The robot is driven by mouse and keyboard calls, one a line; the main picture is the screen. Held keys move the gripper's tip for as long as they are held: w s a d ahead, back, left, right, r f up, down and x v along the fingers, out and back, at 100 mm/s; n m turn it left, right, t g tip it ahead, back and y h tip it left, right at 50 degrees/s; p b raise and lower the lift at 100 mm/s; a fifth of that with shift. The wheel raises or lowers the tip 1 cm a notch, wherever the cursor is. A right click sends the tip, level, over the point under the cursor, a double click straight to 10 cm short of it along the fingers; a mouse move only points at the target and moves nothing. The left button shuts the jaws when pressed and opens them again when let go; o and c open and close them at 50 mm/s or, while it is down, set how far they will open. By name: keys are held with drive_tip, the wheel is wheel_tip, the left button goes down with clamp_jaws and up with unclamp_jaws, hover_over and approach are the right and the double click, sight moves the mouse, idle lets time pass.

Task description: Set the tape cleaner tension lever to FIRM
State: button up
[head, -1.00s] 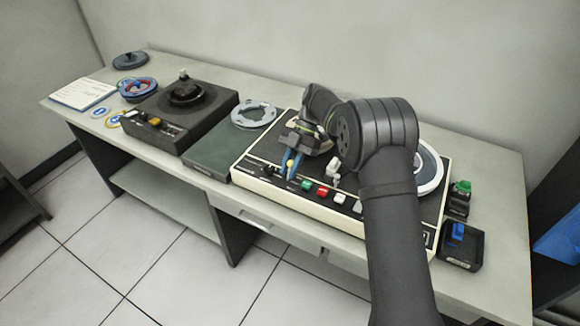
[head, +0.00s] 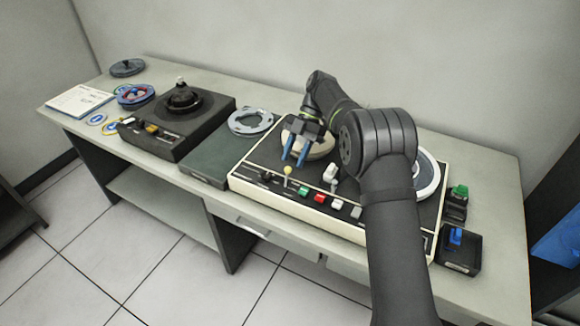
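The cream-edged tape machine (head: 240,188) stands on the bench with a dark top panel. A lever with a yellow knob (head: 288,170) stands up from its front left part; I take this as the tension lever. Its markings are too small to read, so I cannot tell which setting it is at. My gripper (head: 295,158) is above the machine, just behind and above the yellow knob in the picture. Its two blue fingers are apart, with nothing seen between them. They look clear of the lever.
Green (head: 304,191), red (head: 320,198) and white buttons lie right of the lever. A white-topped lever (head: 330,172) stands behind them. My arm covers part of the machine's right side. A dark reel unit (head: 160,140) stands at the left.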

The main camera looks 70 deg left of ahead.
sight(287, 173)
drive_tip(key=shift+v, duration=0.95)
drive_tip(key=shift+f, duration=0.15)
drive_tip(key=x, duration=0.7)
drive_tip(key=shift+s+d+f, duration=0.1)
drive_tip(key=shift+s+d, duration=0.05)
drive_tip(key=shift+s, duration=0.1)
